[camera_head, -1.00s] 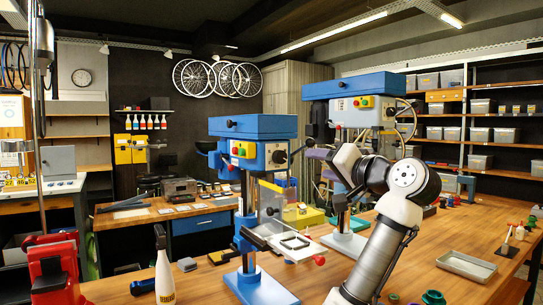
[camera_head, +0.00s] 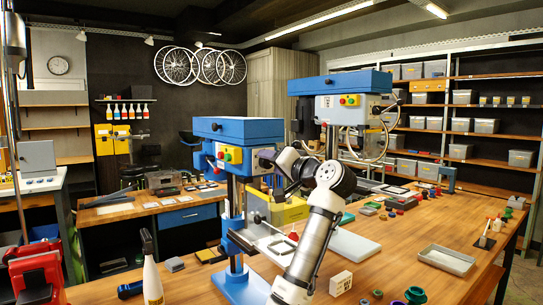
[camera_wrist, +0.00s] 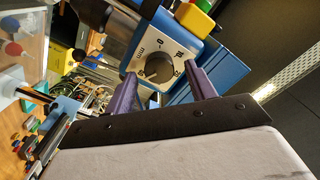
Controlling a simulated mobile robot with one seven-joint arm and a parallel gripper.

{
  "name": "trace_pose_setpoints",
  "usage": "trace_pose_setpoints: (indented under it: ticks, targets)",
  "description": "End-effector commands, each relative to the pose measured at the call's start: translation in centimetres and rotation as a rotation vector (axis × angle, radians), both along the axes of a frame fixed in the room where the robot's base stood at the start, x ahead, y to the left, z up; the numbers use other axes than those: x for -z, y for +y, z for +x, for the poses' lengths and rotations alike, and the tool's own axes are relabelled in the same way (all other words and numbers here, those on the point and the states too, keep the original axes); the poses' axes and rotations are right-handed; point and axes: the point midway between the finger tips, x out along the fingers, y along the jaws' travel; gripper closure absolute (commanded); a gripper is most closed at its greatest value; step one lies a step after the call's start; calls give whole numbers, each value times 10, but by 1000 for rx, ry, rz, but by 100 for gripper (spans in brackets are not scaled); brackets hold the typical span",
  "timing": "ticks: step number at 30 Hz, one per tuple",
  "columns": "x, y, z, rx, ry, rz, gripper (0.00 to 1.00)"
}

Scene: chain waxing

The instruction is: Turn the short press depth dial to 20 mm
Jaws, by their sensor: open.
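The short press (camera_head: 235,130) has a blue head with green, red and yellow parts and stands at the front of the bench. Its depth dial (camera_wrist: 158,68) is a dark round knob on a pale plate marked "0", "mm" and other numbers. The knob's exact setting is too small to read. My gripper (camera_wrist: 160,70) is open, with one purple finger on either side of the dial. Whether the fingers touch the knob I cannot tell. In the head view, my wrist is at the right side of the press head and the fingers are hard to make out.
A taller blue press (camera_head: 340,82) stands behind and to the right. A white spray bottle (camera_head: 152,280) is at the front left. A grey tray (camera_head: 446,260) and small parts lie on the right of the wooden bench. A clear guard (camera_wrist: 22,45) shows left in the wrist view.

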Motion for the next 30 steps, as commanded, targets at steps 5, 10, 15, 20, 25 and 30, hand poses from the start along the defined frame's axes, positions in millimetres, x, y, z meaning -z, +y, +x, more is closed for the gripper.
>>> trace_pose_setpoints:
  ticks: [5,10,15,20,25,30]
  targets:
    - [0,6,9,0,0,0,45]
    - [1,7,10,0,-1,-1,45]
    - [1,7,10,0,0,0,54]
    - [1,7,10,0,0,0,75]
    - [1,7,10,0,-1,-1,90]
    - [1,7,10,1,-9,-14,89]
